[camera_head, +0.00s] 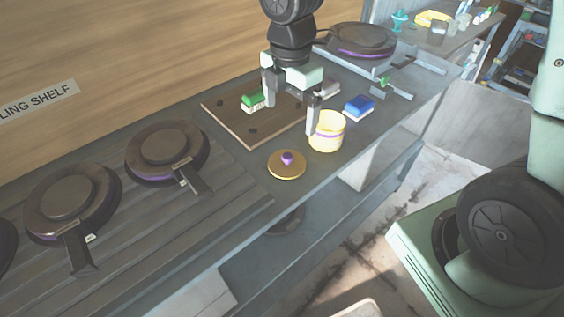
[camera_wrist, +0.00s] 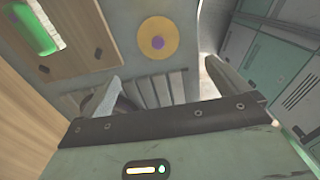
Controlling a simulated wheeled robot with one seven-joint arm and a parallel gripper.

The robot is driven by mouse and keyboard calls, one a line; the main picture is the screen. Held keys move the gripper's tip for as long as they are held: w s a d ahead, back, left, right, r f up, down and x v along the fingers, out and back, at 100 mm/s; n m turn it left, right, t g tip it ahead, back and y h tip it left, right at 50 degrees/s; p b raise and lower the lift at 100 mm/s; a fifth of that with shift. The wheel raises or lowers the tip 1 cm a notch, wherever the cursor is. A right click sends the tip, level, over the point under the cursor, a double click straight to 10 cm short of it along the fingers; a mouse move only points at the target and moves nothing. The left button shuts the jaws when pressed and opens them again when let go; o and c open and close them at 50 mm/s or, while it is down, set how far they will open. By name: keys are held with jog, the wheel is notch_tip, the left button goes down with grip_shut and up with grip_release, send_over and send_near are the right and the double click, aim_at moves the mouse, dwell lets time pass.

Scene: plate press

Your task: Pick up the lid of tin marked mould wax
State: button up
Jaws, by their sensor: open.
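The lid (camera_head: 287,165) is a flat yellow-tan disc with a purple knob, lying on the bench in front of the wooden board. It also shows in the wrist view (camera_wrist: 170,34), near the top middle beyond my fingers. The tin (camera_head: 327,134) is yellow with a purple band and stands to the right of the lid. No label reading mould wax can be read. My gripper (camera_head: 291,96) is open and empty above the board and beside the tin, behind and above the lid. One finger partly covers the tin's left side in the head view.
A green-handled brush (camera_head: 253,99) lies on the wooden board (camera_head: 228,118). A blue block (camera_head: 358,106) is right of the tin. Black round plate presses (camera_head: 168,150) with handles stand on the left. The bench's front edge is close to the lid.

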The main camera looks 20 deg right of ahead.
send_over(287, 156)
jog(key=f, duration=0.8)
jog(key=shift+s+d+f, duration=0.1)
jog(key=shift+s+f, duration=0.05)
jog(key=shift+s, duration=0.05)
jog(key=shift+w+f, duration=0.15)
jog(key=shift+f, duration=1.4)
jog(key=shift+w+f, duration=0.1)
jog(key=shift+f, duration=1.45)
jog(key=c, duration=0.8)
